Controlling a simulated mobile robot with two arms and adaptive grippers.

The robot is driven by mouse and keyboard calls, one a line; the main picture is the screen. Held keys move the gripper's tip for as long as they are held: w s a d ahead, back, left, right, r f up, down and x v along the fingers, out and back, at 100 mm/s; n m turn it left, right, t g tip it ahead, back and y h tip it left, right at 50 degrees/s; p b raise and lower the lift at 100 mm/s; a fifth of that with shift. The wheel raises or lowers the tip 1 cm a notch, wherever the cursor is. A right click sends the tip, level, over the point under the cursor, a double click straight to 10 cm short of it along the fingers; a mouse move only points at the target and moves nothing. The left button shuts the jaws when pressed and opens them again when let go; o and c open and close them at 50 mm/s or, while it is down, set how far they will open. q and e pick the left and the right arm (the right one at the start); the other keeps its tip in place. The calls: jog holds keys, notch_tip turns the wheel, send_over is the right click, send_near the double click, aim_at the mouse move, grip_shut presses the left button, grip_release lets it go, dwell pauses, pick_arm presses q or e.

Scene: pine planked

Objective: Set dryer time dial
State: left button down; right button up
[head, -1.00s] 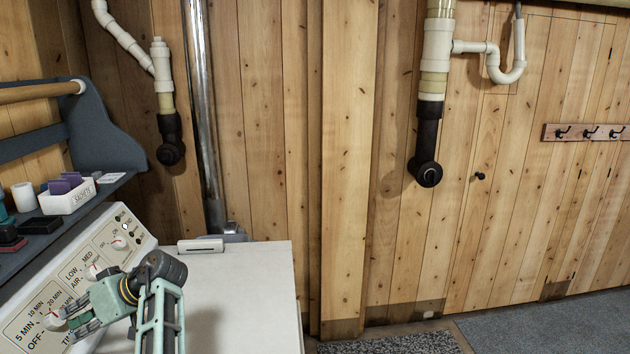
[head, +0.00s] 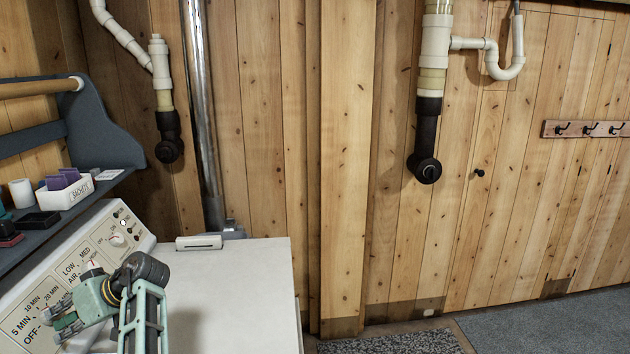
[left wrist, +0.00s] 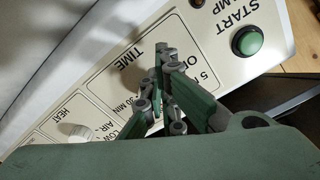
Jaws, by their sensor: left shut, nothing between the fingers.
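The dryer's cream control panel (head: 143,236) slopes at the lower left of the head view and appears upside down in the left wrist view (left wrist: 100,92). Its time scale has OFF, 5, 10, 20 and 30 MIN marks. My left gripper (head: 58,322) is over the time section, its fingers shut and empty. In the left wrist view the closed fingers (left wrist: 161,58) cross the time section beside the TIME lettering. The time dial is hidden behind them, so I cannot tell its setting or whether they touch it. My right gripper is not in view.
A heat dial (head: 93,266) and another dial (head: 118,240) sit farther along the panel. A green START button (left wrist: 248,41) is beside the time section. A dark shelf (head: 55,222) overhangs the panel's left. The white dryer top (head: 245,295) is mostly clear.

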pick_arm(q)
jog(key=shift+w+a+r, duration=0.3)
jog(key=shift+a, duration=0.05)
dwell(0.6)
jog(key=shift+w+f+b, duration=0.15)
jog(key=shift+f+b, duration=0.05)
jog(key=shift+b, duration=0.4)
jog(key=shift+w+d+f, duration=0.1)
jog(key=shift+d+f, duration=0.05)
jog(key=shift+w+f+b, duration=0.2)
jog(key=shift+w+b, duration=0.25)
jog(key=shift+b, duration=0.25)
jog(key=shift+d+f, duration=0.1)
jog(key=p+v, duration=0.2)
jog(key=v, duration=0.3)
jog(key=shift+w+d, duration=0.25)
jog(key=shift+d, duration=0.2)
